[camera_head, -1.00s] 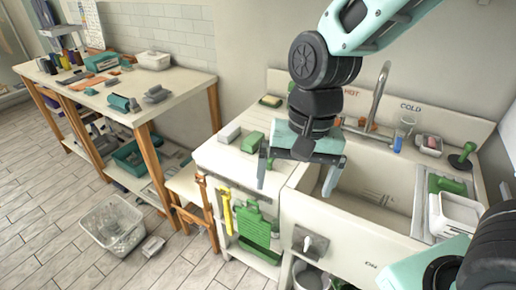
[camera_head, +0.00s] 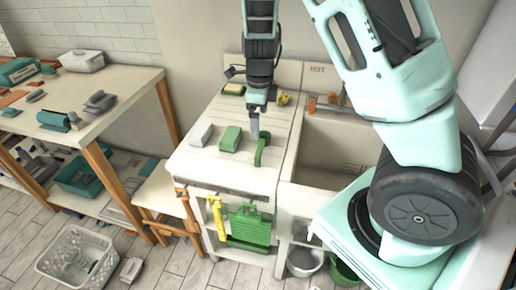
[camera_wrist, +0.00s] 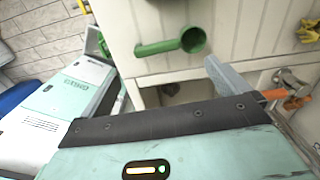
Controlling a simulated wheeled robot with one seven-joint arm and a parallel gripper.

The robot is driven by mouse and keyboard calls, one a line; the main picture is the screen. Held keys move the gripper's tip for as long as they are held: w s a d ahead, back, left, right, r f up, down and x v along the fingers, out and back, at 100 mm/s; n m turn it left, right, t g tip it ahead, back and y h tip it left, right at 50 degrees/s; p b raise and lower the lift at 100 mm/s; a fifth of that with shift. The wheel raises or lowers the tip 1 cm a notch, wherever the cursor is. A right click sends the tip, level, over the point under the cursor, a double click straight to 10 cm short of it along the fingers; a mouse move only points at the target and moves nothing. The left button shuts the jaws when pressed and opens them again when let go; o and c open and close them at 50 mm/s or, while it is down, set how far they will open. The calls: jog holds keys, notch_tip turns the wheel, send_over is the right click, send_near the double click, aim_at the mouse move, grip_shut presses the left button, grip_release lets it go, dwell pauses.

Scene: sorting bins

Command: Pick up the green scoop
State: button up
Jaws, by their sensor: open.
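The green scoop (camera_head: 261,150) lies on the white counter left of the sink, close to the counter's edge by the basin. In the wrist view the scoop (camera_wrist: 191,41) shows its round cup at the right and its thin handle pointing left. My gripper (camera_head: 255,128) is seen edge-on in the head view, pointing down right by the scoop. It is open and empty. In the wrist view one grey fingertip (camera_wrist: 229,76) shows below and right of the cup; the other finger is not clear. I cannot tell the exact height of the fingertips above the counter.
A green block (camera_head: 230,138) and a light grey block (camera_head: 201,134) lie left of the scoop. A sponge dish (camera_head: 233,90) and a yellow item (camera_head: 283,99) are at the back. The sink basin (camera_head: 330,140) is to the right, with an orange-handled tap (camera_head: 312,104).

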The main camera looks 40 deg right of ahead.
aim_at(260, 147)
notch_tip(260, 147, down, 6)
jog(key=shift+f, duration=0.25)
jog(key=shift+s+f, duration=0.15)
jog(key=shift+f, duration=1.2)
jog(key=shift+s+f, duration=0.1)
jog(key=shift+f, duration=1.25)
jog(key=c, duration=0.9)
notch_tip(260, 147, up, 10)
jog(key=shift+r+p, duration=0.1)
jog(key=shift+p, duration=0.2)
